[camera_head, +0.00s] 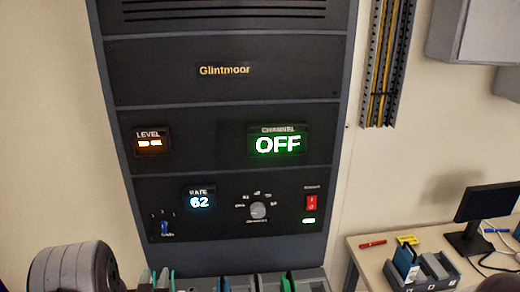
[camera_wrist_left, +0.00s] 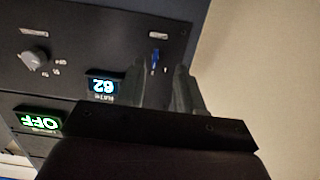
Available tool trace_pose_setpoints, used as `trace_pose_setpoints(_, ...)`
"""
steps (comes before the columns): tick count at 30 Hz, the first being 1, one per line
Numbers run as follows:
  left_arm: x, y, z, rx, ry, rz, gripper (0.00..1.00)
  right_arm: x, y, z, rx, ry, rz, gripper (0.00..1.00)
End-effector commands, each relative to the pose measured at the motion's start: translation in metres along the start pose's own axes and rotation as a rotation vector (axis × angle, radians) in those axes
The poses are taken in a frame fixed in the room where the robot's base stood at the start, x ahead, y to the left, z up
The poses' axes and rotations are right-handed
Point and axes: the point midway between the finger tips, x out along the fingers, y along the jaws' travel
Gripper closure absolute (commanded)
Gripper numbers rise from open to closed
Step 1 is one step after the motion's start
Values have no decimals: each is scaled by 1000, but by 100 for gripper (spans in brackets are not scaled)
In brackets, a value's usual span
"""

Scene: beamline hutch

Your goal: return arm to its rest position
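My left arm (camera_head: 75,272) shows as a grey rounded link at the lower left of the head view; its fingers cannot be made out there. In the left wrist view my left gripper (camera_wrist_left: 160,85) has its two fingers apart with nothing between them. Beyond them, in the upside-down picture, is the panel with a small blue toggle (camera_wrist_left: 155,58). The toggle also shows in the head view (camera_head: 164,227). I cannot tell the distance from fingers to panel, but no contact shows. My right gripper is not in view.
The dark rack carries a green CHANNEL display (camera_head: 278,144) reading OFF, a RATE display (camera_head: 199,201) reading 62, a knob (camera_head: 258,211) and a red switch (camera_head: 311,203). Bins (camera_head: 310,281) stand at its foot. A table (camera_head: 368,257) with a monitor (camera_head: 487,203) is at right.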

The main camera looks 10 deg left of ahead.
Motion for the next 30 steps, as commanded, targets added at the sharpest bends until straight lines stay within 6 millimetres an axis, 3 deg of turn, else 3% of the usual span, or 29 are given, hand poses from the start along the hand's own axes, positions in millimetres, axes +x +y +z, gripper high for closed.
trace_pose_setpoints(3, -17, -5, 63, -7, -376, -29, 64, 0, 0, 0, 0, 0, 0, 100)
trace_pose_setpoints(6, -54, 6, 94, 0, -761, -24, 64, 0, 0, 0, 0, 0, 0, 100)
trace_pose_setpoints(10, -126, 35, 90, 41, -1184, 26, 64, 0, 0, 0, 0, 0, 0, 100)
trace_pose_setpoints(12, -161, 53, 72, 80, -1337, 67, 64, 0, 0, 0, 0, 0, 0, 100)
trace_pose_setpoints(14, -180, 67, 56, 118, -1397, 106, 64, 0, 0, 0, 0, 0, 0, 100)
trace_pose_setpoints(19, -173, 97, 28, 194, -1311, 196, 64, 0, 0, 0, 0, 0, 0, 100)
trace_pose_setpoints(30, -174, 98, 29, 198, -1312, 200, 64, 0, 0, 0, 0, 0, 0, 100)
